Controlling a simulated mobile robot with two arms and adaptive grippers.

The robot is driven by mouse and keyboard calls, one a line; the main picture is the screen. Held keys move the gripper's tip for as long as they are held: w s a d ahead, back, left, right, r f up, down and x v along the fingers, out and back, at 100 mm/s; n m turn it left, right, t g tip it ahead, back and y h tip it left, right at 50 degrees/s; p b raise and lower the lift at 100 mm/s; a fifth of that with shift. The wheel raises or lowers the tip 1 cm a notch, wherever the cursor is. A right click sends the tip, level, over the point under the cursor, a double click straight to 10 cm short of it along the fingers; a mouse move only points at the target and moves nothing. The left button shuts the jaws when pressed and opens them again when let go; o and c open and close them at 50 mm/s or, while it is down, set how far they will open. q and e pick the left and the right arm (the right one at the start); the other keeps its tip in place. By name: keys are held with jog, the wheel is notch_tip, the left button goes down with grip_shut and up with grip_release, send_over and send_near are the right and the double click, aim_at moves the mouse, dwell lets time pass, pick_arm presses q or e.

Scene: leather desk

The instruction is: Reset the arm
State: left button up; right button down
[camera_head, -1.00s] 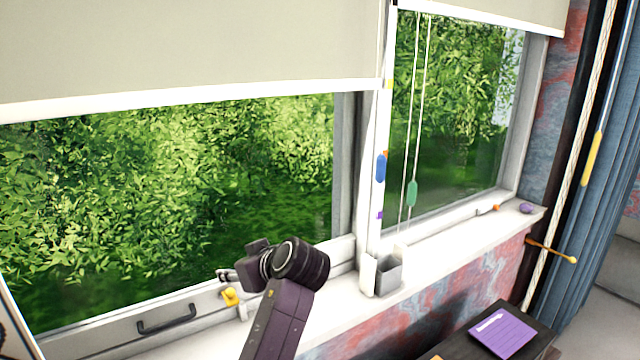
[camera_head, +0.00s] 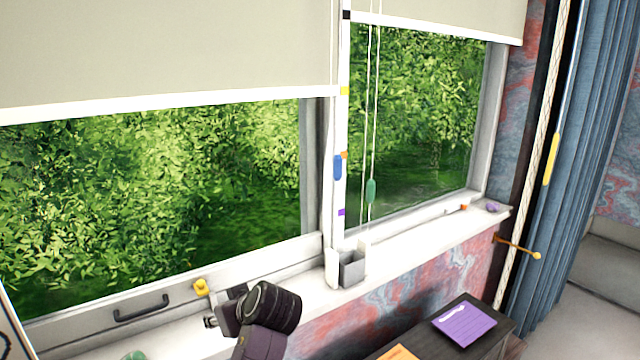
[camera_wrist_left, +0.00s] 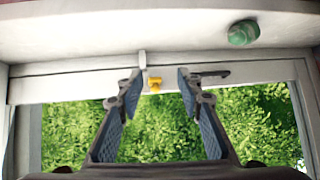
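My left gripper (camera_head: 210,322) is at the bottom of the head view, just below and beside the yellow window latch (camera_head: 200,287). In the left wrist view the two fingers of my left gripper (camera_wrist_left: 158,88) are spread wide with nothing between them. The yellow latch (camera_wrist_left: 155,84) shows beyond the fingertips there, apart from them as far as I can tell. My dark arm links come up from the bottom of the head view. My right gripper is in neither view.
A grey box (camera_head: 352,270) stands on the white sill (camera_head: 420,240). A green object (camera_head: 135,356) is on the sill at bottom left. A dark handle (camera_head: 141,308) is on the window frame. A dark table (camera_head: 465,347) with purple (camera_head: 465,325) and orange notes stands below.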

pick_arm(q)
jog(key=s+a+f+m+g+h, duration=0.2)
jog(key=s+f+m+h, duration=0.15)
jog(key=s+f, duration=1.25)
jog(key=s+d+f+m+g+h, duration=0.1)
jog(key=s+m, duration=0.1)
jog(key=s, duration=0.6)
jog(key=s+d+f+m+h, duration=0.1)
jog(key=s+f+m, duration=0.1)
jog(key=s, duration=0.5)
jog(key=s+d+f+m+g+h, duration=0.1)
jog(key=s+m+h, duration=0.1)
jog(key=s, duration=0.6)
notch_tip(320, 180, down, 26)
jog(key=s+g, duration=0.1)
jog(key=s+a+f+g, duration=0.1)
jog(key=s+a+f, duration=0.2)
jog(key=s+f, duration=1.3)
jog(key=shift+s+f+m+g, duration=0.3)
jog(key=shift+s+m, duration=0.05)
jog(key=shift+s, duration=0.5)
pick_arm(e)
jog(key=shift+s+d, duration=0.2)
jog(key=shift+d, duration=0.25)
